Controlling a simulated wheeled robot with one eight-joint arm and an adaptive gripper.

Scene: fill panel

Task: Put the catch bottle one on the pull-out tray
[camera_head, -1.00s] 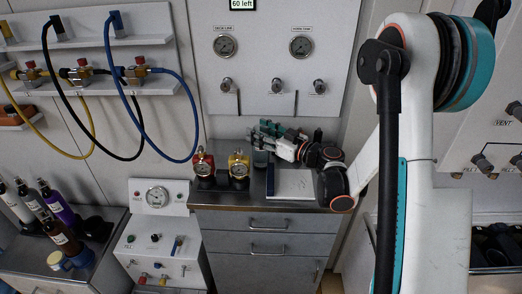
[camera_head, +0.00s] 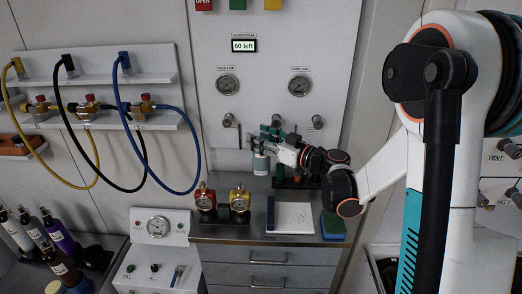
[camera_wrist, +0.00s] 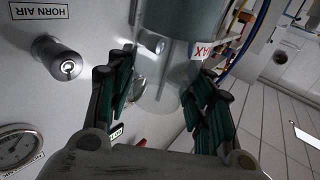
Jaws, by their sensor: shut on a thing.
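My gripper (camera_head: 262,148) is shut on a pale, clear-walled bottle, the catch bottle (camera_head: 261,164). It hangs roughly upright above the back of the metal counter, in front of the white gauge panel. In the wrist view my gripper's green-padded fingers (camera_wrist: 163,103) stand on both sides of the clear bottle (camera_wrist: 158,75), which bears a red and white label reading "AX". Its far end is cut off there. I cannot pick out the pull-out tray for certain; a flat white board (camera_head: 291,217) lies on the counter below.
Red (camera_head: 204,202) and yellow (camera_head: 239,202) gauge units stand left of the white board. Panel knobs (camera_head: 317,122) are close to the gripper.

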